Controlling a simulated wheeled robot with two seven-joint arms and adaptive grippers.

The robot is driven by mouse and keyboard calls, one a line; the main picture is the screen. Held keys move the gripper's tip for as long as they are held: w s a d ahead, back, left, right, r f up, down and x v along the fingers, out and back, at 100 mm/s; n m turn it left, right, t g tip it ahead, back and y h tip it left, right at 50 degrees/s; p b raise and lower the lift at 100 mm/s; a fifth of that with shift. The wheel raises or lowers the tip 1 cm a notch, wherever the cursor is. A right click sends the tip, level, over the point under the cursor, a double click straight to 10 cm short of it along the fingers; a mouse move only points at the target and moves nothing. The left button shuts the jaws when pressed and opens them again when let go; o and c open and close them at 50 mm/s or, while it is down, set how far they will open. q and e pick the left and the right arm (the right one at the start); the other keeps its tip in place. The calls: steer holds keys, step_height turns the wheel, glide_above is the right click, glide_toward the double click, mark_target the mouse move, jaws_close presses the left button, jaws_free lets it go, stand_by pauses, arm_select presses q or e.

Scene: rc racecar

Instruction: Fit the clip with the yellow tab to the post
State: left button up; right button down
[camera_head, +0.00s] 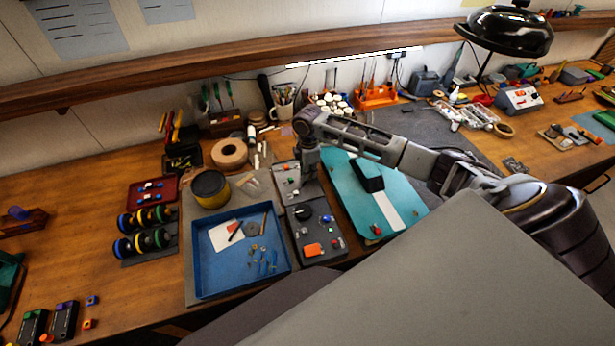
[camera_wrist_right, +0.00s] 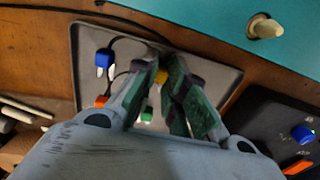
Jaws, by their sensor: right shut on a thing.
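My right gripper (camera_head: 309,178) is over the small grey tray (camera_head: 281,195) beside the teal car body. In the right wrist view, its fingers (camera_wrist_right: 165,78) are shut on the clip with the yellow tab (camera_wrist_right: 161,77). Only the yellow tab shows; the fingers hide the rest of the clip. A pale, round-ended post (camera_wrist_right: 265,27) stands on the teal body (camera_wrist_right: 215,18), apart from the gripper. I cannot pick out this post in the head view. My left gripper is not in view.
Blue-tab (camera_wrist_right: 103,62), orange (camera_wrist_right: 100,101) and green (camera_wrist_right: 147,113) pieces are in the tray around the fingers. A dark box with a blue knob (camera_wrist_right: 303,134) is close by. A blue tray (camera_head: 205,290) lies left. The teal body carries a black block (camera_head: 367,176).

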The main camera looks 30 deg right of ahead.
steer(key=shift+r, duration=0.7)
stand_by(0.6)
steer(key=shift+r, duration=1.6)
steer(key=shift+r, duration=0.15)
